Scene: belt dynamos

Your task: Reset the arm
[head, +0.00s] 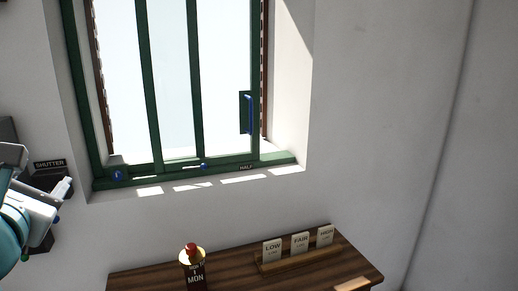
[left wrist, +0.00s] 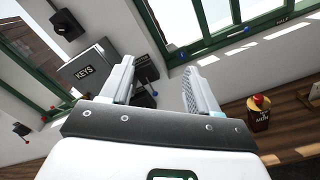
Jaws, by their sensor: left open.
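My left gripper (left wrist: 157,88) is open and empty in the left wrist view, with its two fingers spread apart. In the head view its arm comes in at the left edge, and the gripper (head: 62,188) shows near the wall by the SHUTTER label (head: 50,163). Beyond the fingers in the left wrist view is a grey box marked KEYS (left wrist: 88,70) on the wall. My right gripper is in neither view.
A green-framed barred window (head: 172,100) has a blue handle (head: 247,112) and a HALF label. Below it, a wooden table (head: 235,277) bears a MON canister (head: 193,270) and a holder with LOW (head: 272,251), FAIR (head: 300,244) and HIGH (head: 325,236) cards. The right wall is bare.

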